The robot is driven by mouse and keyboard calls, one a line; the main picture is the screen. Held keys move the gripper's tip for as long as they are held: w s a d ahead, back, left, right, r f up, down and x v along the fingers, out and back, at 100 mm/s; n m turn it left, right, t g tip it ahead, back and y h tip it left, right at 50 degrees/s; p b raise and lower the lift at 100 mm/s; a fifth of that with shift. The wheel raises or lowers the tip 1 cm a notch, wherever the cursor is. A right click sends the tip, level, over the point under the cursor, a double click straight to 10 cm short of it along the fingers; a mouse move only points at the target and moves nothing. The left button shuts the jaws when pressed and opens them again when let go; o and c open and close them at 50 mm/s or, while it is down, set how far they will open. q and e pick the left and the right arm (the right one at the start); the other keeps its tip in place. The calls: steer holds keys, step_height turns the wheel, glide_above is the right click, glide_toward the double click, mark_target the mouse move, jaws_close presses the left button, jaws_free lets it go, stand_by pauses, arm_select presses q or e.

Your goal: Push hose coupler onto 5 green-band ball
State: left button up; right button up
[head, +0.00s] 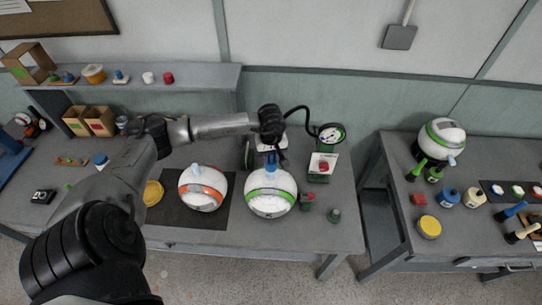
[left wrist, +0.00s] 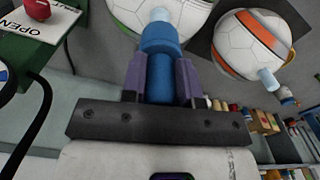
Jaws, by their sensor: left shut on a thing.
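The green-band ball (head: 270,195) rests on the left bench; part of it also shows in the left wrist view (left wrist: 196,20). My left gripper (head: 273,152) is directly above this ball, shut on the blue hose coupler (left wrist: 162,62). The coupler points at the ball's pale blue valve (left wrist: 161,14), whose tip shows beyond the coupler's end. I cannot tell how far the valve sits inside the coupler. A black hose (head: 301,110) runs from near the gripper to a green-rimmed gauge (head: 331,134). My right gripper is not in view.
An orange-band ball (head: 203,192) stands just left on a dark mat (head: 177,218). A red button (head: 323,166) on a green box is to the right. Another green-band ball (head: 443,134) is on the right bench. A yellow disc (head: 153,193) lies at left.

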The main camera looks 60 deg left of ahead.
mark_target(271, 163)
arm_select(q)
steer(key=shift+b, duration=0.3)
stand_by(0.4)
stand_by(0.6)
steer(key=shift+b, duration=0.4)
stand_by(0.4)
steer(key=shift+f+b, duration=1)
steer(key=shift+f, duration=0.05)
steer(key=shift+f+b, duration=1.05)
steer(key=shift+f, duration=0.05)
steer(key=o, duration=1)
